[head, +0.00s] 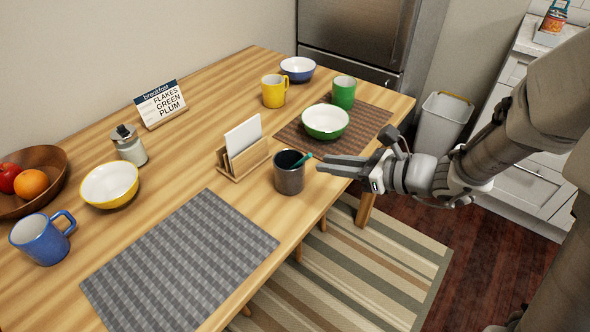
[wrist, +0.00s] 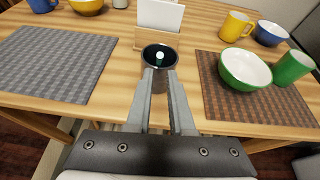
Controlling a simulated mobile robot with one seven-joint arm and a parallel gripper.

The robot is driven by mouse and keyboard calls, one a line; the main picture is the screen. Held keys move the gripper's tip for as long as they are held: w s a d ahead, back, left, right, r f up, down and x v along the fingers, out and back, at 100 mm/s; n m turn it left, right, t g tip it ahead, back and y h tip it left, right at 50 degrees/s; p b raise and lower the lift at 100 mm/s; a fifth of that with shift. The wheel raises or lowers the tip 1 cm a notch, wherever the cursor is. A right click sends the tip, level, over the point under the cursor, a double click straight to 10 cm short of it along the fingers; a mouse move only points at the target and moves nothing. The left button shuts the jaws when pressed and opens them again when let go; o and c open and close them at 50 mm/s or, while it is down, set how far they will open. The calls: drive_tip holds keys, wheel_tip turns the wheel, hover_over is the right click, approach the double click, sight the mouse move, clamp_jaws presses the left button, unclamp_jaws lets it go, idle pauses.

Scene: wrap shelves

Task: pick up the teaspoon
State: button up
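A dark grey metal cup (head: 289,178) stands on the wooden table near its front edge. A thin teal handle (head: 302,160), which looks like the teaspoon's, leans out of the cup toward my gripper; its lower part is hidden inside. In the wrist view the handle's round pale end (wrist: 159,56) shows over the dark cup mouth. My gripper (head: 322,164) is just right of the cup, its fingers pointing at it. In the wrist view my gripper (wrist: 160,75) is open, with an empty gap between the fingers in line with the handle's end.
A wooden napkin holder (head: 243,160) stands close behind the cup. A green bowl (head: 325,121) and green mug (head: 343,92) are on the brown mat (head: 290,137). A grey mat (head: 180,262) lies left, bare. A yellow mug (head: 273,91) stands farther back.

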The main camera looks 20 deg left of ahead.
sight(299, 161)
drive_tip(key=b+x, duration=0.2)
drive_tip(key=x, duration=0.7)
drive_tip(key=shift+s, duration=0.1)
drive_tip(key=shift+d, duration=0.1)
clamp_jaws()
